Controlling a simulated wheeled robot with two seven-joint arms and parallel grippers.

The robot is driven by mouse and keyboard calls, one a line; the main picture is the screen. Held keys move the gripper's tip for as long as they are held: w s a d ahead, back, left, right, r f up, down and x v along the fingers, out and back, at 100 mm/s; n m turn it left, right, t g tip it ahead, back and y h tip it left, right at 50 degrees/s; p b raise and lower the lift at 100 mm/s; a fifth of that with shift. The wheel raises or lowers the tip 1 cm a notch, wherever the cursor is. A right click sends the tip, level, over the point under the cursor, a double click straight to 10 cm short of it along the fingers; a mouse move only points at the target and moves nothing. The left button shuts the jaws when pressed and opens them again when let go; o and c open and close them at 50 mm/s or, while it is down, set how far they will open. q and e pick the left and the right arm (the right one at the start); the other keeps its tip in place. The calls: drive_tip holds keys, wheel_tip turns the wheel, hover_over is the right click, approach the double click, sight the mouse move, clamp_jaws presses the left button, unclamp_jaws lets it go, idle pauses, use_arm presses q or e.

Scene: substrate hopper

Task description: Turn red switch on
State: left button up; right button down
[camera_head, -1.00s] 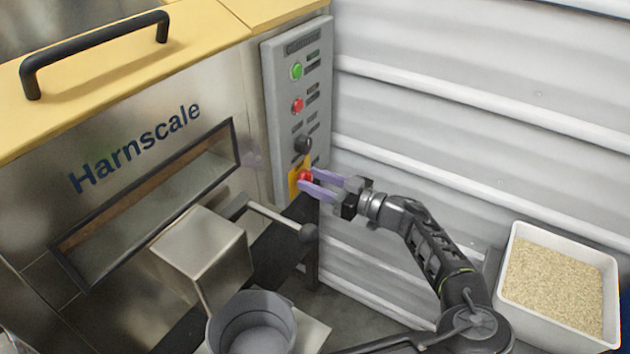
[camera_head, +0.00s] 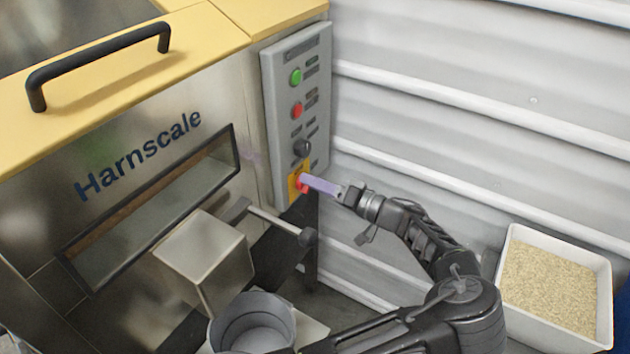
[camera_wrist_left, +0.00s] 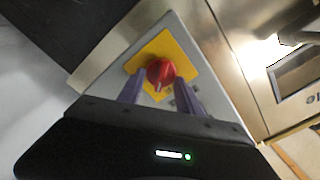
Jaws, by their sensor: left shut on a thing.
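The red switch (camera_head: 302,184) is a rotary knob on a yellow plate at the bottom of the grey control panel (camera_head: 283,120). In the left wrist view the red knob (camera_wrist_left: 160,72) sits on its yellow plate (camera_wrist_left: 187,56), with a pale mark pointing toward the gripper. My left gripper (camera_head: 308,183) is at the knob, its purple fingers shut on it. In the left wrist view one finger of the left gripper (camera_wrist_left: 160,80) lies on each side of the knob. My right gripper is not in view.
Above the knob are a black knob (camera_head: 302,147), a red button (camera_head: 297,110) and a green button (camera_head: 295,77). A lever (camera_head: 280,224) and a grey bucket (camera_head: 252,325) are below left. A white bin of grains (camera_head: 506,245) stands right. Corrugated wall (camera_head: 450,120) is behind my arm.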

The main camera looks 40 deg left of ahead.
use_arm(q)
drive_tip(key=shift+w+f+m+p, duration=0.15)
drive_tip(key=shift+m+p, duration=0.5)
drive_tip(key=shift+m, duration=1.25)
drive_tip(key=shift+s+f+m+p, duration=0.1)
drive_tip(key=shift+m+p, duration=0.5)
drive_tip(key=shift+m, duration=1.3)
drive_tip(key=o, duration=1.4)
drive_tip(key=shift+c, duration=0.2)
drive_tip(key=d, duration=0.7)
drive_tip(key=shift+w+d+b, duration=0.3)
drive_tip(key=shift+w+d, duration=0.1)
drive_tip(key=shift+w, duration=0.05)
